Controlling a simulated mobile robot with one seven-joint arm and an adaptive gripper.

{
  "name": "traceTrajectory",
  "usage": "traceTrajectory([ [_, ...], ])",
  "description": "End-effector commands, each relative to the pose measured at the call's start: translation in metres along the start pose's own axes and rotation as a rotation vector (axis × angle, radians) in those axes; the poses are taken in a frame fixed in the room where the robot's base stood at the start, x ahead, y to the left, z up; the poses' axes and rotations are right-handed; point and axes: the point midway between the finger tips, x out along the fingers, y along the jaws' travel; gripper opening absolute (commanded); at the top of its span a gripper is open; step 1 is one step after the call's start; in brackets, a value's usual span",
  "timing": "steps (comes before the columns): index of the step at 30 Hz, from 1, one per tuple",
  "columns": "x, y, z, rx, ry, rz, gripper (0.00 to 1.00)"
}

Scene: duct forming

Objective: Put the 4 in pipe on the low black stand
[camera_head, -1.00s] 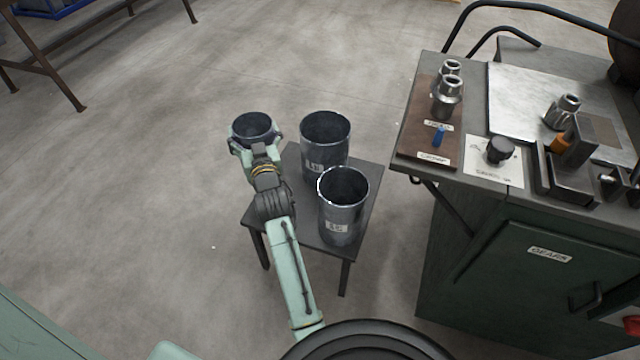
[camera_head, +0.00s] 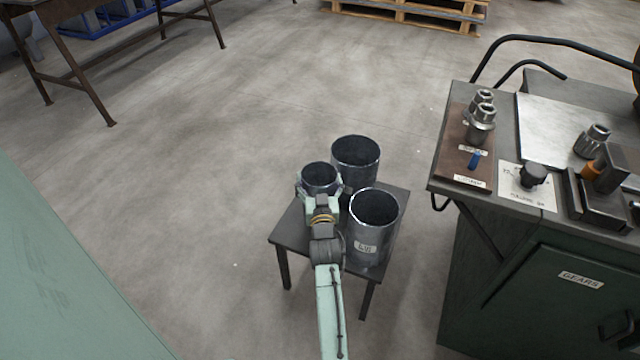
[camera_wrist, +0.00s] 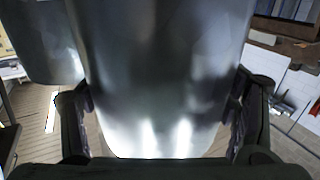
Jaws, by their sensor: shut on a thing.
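My gripper (camera_head: 320,190) is shut on a grey metal pipe (camera_head: 319,176), narrower than the two others, held upright with its open end up. I take it for the 4 in pipe; no label on it shows. The held pipe also fills the middle of the wrist view (camera_wrist: 160,75), with a finger on each side. The low black stand (camera_head: 290,236) is below it. The held pipe appears over the stand's left part, beside the two standing pipes. My gripper and wrist hide its lower end, so I cannot tell whether it touches the top.
Two wider pipes stand on the stand, one at the back (camera_head: 355,158) and a labelled one at the front right (camera_head: 372,230). A green cabinet (camera_head: 540,290) with metal fittings and tools on top is close on the right. Open floor lies to the left.

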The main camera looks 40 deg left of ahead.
Motion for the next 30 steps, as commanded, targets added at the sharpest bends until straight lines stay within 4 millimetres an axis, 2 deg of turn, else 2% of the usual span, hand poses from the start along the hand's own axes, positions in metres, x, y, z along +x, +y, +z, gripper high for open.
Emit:
traceTrajectory([
  [3, 0.0001, -0.0004, 0.0087, 0.0, 0.003, -0.001, 0.21],
  [14, 0.0, -0.0002, 0.0138, 0.0, 0.003, -0.001, 0.21],
  [15, -0.0001, -0.0002, 0.0141, 0.0, 0.001, -0.001, 0.81],
  [18, -0.0001, -0.0003, 0.0136, 0.0, 0.001, -0.001, 0.88],
  [30, -0.0014, -0.0005, 0.0076, 0.0, 0.0, -0.001, 0.88],
])
